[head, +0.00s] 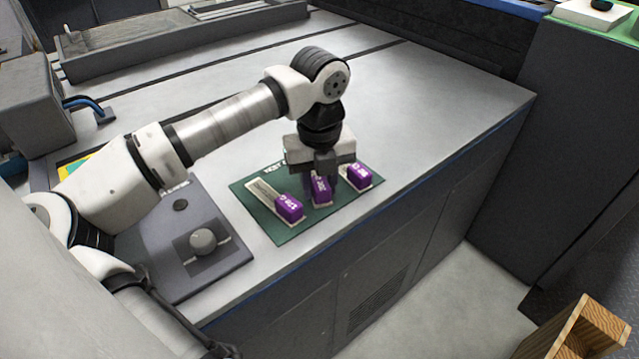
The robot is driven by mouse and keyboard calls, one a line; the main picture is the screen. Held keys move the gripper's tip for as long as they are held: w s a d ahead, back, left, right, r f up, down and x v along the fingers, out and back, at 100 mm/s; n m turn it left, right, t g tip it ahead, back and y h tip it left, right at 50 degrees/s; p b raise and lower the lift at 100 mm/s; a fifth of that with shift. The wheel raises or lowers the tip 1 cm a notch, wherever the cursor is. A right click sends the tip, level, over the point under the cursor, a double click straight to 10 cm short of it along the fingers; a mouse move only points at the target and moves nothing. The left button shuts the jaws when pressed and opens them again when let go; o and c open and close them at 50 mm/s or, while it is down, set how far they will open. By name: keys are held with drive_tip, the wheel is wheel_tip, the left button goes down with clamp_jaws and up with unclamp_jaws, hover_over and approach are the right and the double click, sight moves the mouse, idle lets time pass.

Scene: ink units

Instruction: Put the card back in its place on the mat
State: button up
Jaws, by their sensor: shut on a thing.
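The green mat (291,233) lies on the grey metal bench top near its front edge. It has pale strip-shaped places and partly hidden white lettering. Three purple pieces with white lettering are at the mat. The left purple piece (289,208) rests on the front end of a pale strip, and the right purple piece (358,175) rests on another. My gripper (322,178) points down over the mat's middle, shut on the middle purple card (321,191). The fingers hide its upper part. I cannot tell whether its lower end touches the mat.
A dark panel (165,237) with a grey ball knob (203,240) lies left of the mat. A long grey tray (170,40) is at the back. The bench top (440,95) is clear right of my arm. A wooden crate (582,335) stands at the lower right.

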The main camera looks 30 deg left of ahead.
drive_tip(key=shift+f, duration=0.15)
drive_tip(key=o, duration=1.1)
drive_tip(key=shift+c, duration=0.2)
wheel_tip(320, 180, up, 12)
